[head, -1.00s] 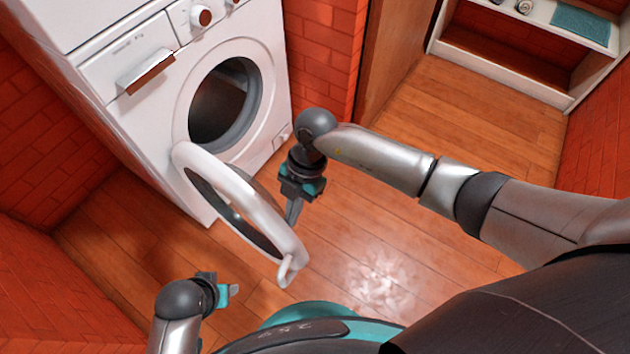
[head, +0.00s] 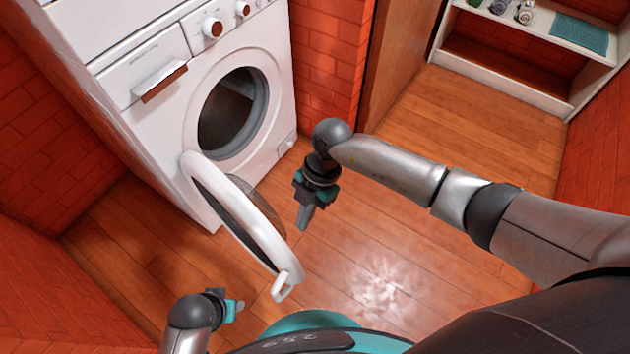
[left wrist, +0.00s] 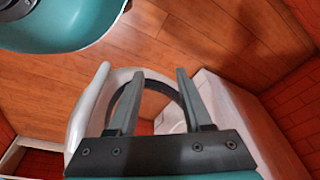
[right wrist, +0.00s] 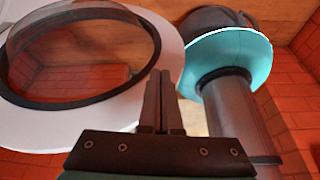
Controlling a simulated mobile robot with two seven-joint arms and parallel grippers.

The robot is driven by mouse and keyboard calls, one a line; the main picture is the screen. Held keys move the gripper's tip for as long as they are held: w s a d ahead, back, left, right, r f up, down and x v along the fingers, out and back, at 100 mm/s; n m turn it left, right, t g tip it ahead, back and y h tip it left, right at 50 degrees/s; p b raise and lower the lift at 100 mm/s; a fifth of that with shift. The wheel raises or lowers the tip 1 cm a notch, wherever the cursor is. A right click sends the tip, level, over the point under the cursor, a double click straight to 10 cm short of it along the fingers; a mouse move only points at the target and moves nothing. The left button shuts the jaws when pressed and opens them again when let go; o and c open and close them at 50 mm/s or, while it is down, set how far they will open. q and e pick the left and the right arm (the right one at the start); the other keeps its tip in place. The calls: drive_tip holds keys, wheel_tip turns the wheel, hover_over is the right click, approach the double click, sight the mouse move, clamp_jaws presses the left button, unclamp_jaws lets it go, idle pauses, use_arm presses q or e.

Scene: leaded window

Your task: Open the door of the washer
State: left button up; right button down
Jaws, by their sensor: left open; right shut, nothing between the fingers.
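The white washer (head: 160,120) stands at the left in the head view, with its round drum opening (head: 228,115) uncovered. Its round door (head: 236,212) is swung wide open toward my base, with a handle (head: 284,288) at the near edge. My right gripper (head: 303,226) is shut and empty, just right of the door and apart from it. In the right wrist view the door's glass and white rim (right wrist: 130,112) fill the left. My left gripper (head: 240,306) is open and empty, left of the door's handle end. The left wrist view shows the door ring (left wrist: 90,105) beyond its fingers.
Brick walls (head: 45,130) stand left and behind. A white shelf unit (head: 500,73) with small items and a teal cloth (head: 578,35) is at the back right. The wooden floor (head: 400,240) is clear right of the door.

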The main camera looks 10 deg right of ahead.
use_arm(q)
drive_tip(key=s+a+f+p, duration=0.4)
drive_tip(key=s+f, duration=0.1)
drive_tip(key=f, duration=0.2)
drive_tip(key=shift+a+f, duration=0.15)
drive_tip(key=shift+a, duration=0.15)
use_arm(e)
drive_tip(key=v, duration=1)
drive_tip(key=shift+w+d, duration=0.3)
drive_tip(key=shift+w, duration=0.05)
use_arm(q)
drive_tip(key=shift+s, duration=0.1)
use_arm(e)
drive_tip(key=shift+s, duration=0.1)
